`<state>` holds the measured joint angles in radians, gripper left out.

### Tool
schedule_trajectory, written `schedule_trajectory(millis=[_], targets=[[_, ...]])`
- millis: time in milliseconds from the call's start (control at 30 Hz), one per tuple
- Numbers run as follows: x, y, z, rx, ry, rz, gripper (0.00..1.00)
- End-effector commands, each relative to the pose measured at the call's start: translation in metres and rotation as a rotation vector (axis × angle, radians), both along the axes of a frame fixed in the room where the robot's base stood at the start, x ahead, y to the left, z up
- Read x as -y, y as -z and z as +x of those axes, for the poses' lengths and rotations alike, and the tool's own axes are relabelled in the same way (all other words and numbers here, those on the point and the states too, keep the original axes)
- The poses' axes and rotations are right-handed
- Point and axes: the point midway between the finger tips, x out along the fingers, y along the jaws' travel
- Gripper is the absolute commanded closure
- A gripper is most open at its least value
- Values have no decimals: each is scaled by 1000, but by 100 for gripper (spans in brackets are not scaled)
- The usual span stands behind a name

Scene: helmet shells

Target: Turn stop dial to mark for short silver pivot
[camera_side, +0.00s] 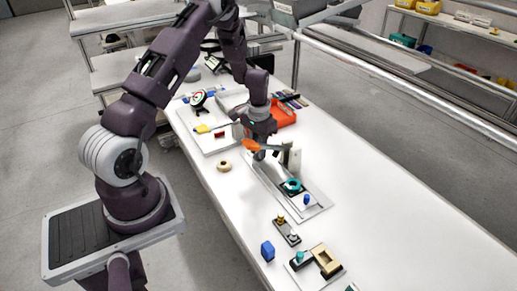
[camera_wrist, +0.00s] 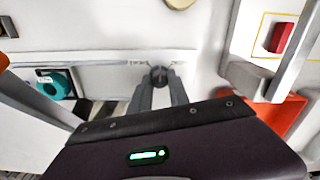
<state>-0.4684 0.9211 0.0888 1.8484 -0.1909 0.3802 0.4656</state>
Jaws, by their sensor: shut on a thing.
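My gripper (camera_wrist: 160,82) points down at a long pale fixture on the bench, and its two fingers are closed on a small dark round knob (camera_wrist: 159,73), which looks like the stop dial. Small dark markings (camera_wrist: 137,62) lie on the light strip left of the knob; they are too small to read. In the side view my gripper (camera_side: 259,154) is low over the far end of the same fixture (camera_side: 314,209), and the knob is hidden there. I cannot pick out a short silver pivot in either view.
A teal ring (camera_side: 292,185) sits in a black block on the fixture, beside an upright grey bracket (camera_side: 291,157). An orange tray (camera_side: 284,113) stands behind my gripper. The bench's right side is clear.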

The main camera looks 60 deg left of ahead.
Motion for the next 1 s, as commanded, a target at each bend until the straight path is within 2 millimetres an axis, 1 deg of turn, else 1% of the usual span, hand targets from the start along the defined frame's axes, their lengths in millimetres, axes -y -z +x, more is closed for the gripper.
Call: schedule_trajectory(millis=[300,600,800,1000], targets=[[-1,-1,0,1,-300,1,100],[-1,-1,0,1,-558,1,100],[0,-1,0,1,-688,0,100],[-1,-1,0,2,-773,1,100]])
